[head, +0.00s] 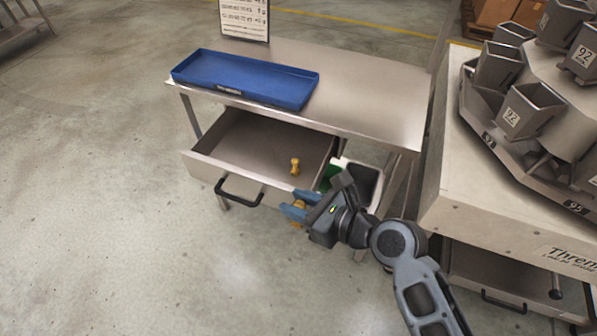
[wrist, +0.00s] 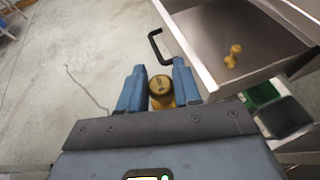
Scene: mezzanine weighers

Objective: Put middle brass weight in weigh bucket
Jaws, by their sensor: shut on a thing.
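My gripper (head: 295,204) is shut on a brass weight (wrist: 161,86), held between the blue fingers in front of the open drawer (head: 229,183). In the head view the fingers hide most of this weight. Another brass weight (head: 295,167) stands upright in the drawer; it also shows in the wrist view (wrist: 232,57). I cannot tell from size which is the middle one. Several grey weigh buckets (head: 528,110), some labelled 92, sit on the weigher at the right, apart from my gripper.
A blue tray (head: 290,97) lies on the steel table (head: 372,90). Under the table, beside the drawer, are a green bin (wrist: 262,95) and a dark grey bin (wrist: 284,119). The drawer's black handle (head: 238,192) juts forward.

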